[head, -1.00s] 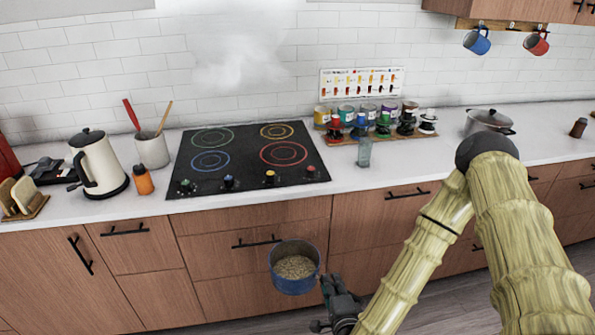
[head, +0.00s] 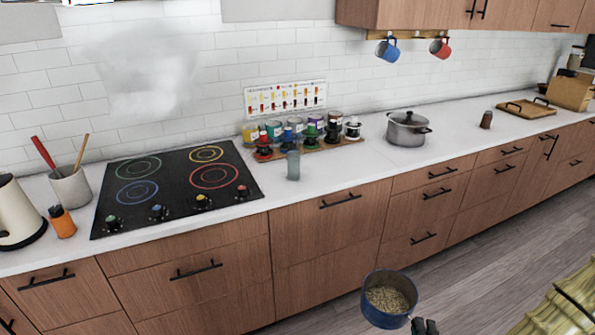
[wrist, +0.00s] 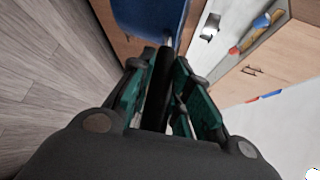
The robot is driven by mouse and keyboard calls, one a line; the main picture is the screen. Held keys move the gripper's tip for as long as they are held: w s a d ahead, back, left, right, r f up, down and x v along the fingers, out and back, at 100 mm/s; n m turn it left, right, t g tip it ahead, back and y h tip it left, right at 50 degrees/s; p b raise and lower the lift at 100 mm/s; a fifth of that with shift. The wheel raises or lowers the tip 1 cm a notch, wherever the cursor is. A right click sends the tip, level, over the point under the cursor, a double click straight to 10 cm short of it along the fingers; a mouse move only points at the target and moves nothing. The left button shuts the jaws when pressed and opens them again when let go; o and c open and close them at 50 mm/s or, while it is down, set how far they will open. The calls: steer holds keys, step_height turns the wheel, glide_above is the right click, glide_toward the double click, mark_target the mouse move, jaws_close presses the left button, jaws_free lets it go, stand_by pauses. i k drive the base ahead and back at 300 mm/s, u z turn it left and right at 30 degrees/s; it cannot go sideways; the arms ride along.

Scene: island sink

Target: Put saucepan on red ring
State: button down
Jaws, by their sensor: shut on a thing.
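The blue saucepan (head: 388,299) holds a pale, grainy filling and hangs over the floor in front of the cabinets. My gripper (head: 424,326) is shut on its handle at the bottom of the head view. In the wrist view the gripper (wrist: 160,85) clamps the dark handle, with the blue pan wall (wrist: 150,18) beyond it. The red ring (head: 214,176) is the front right ring on the black cooktop (head: 175,185), left of and behind the saucepan. Nothing stands on it.
A glass (head: 293,165) and a rack of several colored bottles (head: 310,142) stand right of the cooktop. A grey lidded pot (head: 407,129) is farther right. Drawer handles (head: 196,270) stick out along the counter front.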

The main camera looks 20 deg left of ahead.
mark_target(233, 174)
steer(key=z, duration=1.6)
steer(key=i, duration=1)
steer(key=u, duration=2.65)
